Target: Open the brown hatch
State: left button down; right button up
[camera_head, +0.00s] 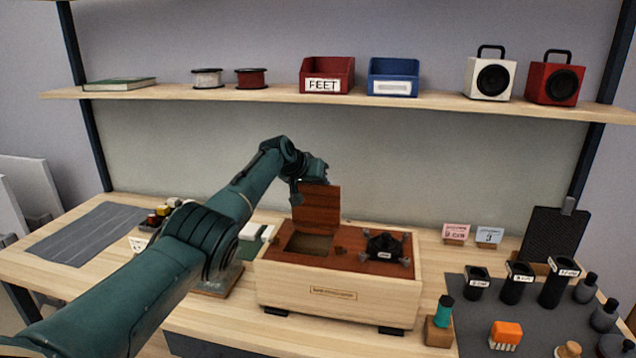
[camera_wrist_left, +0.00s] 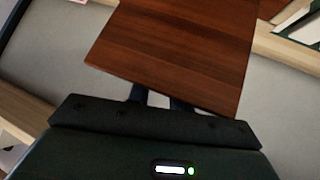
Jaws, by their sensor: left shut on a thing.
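The brown hatch (camera_head: 317,209) stands raised, close to upright, at the back of an opening (camera_head: 310,243) in the brown top of a light wooden box (camera_head: 338,284). My left gripper (camera_head: 304,190) is at the hatch's upper edge, shut on it. In the left wrist view the hatch (camera_wrist_left: 180,45) fills the upper middle, and the fingers (camera_wrist_left: 155,97) meet its near edge. The fingertips are partly hidden by the hatch. My right gripper is in neither view.
A black part (camera_head: 385,246) sits on the box top, right of the opening. A teal-topped item (camera_head: 444,312) stands close to the box's right front. Black cups (camera_head: 517,284) stand on a dark mat at the right. A shelf (camera_head: 240,95) with bins and speakers runs above.

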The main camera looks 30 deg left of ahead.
pick_arm(q)
jog(key=shift+s+f, duration=0.1)
jog(key=shift+f, duration=0.35)
jog(key=c, duration=1.4)
grip_release()
jog(key=shift+o, duration=0.2)
jog(key=shift+r, duration=0.15)
jog(key=shift+p+v, duration=0.45)
jog(key=shift+v, duration=0.3)
jog(key=b+v, duration=0.1)
jog(key=v, duration=1.1)
